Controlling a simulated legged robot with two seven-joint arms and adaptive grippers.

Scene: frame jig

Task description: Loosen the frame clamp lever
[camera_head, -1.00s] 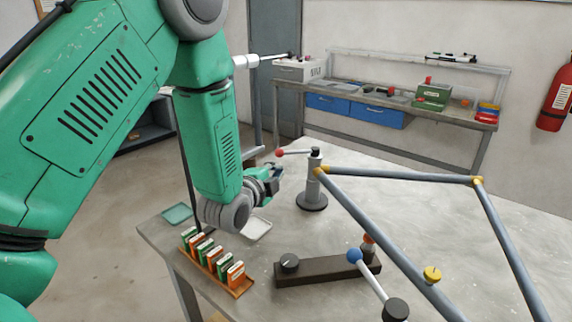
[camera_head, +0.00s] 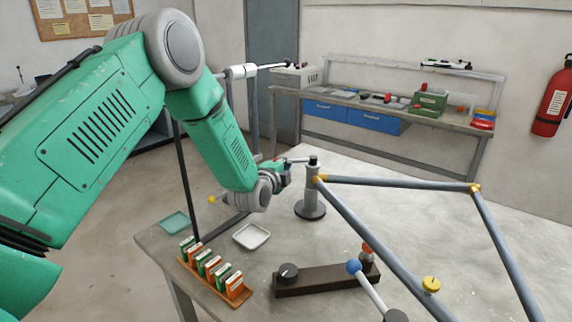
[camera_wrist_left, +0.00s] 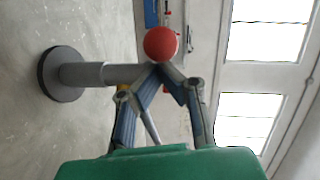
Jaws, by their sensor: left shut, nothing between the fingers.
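A lever (camera_head: 298,160) sticks out to the left from the top of a grey clamp post (camera_head: 311,190), which stands on a dark round base beside the bike-like tube frame (camera_head: 400,181). My left gripper (camera_head: 286,170) is at the lever's ball end. Its fingers (camera_wrist_left: 166,70) are shut with nothing between them, their tips just at the ball; I cannot tell whether they touch it. My right gripper is out of view.
An orange rack of small boxes (camera_head: 215,275), a white tray (camera_head: 251,236) and a green tray (camera_head: 175,221) lie at left.

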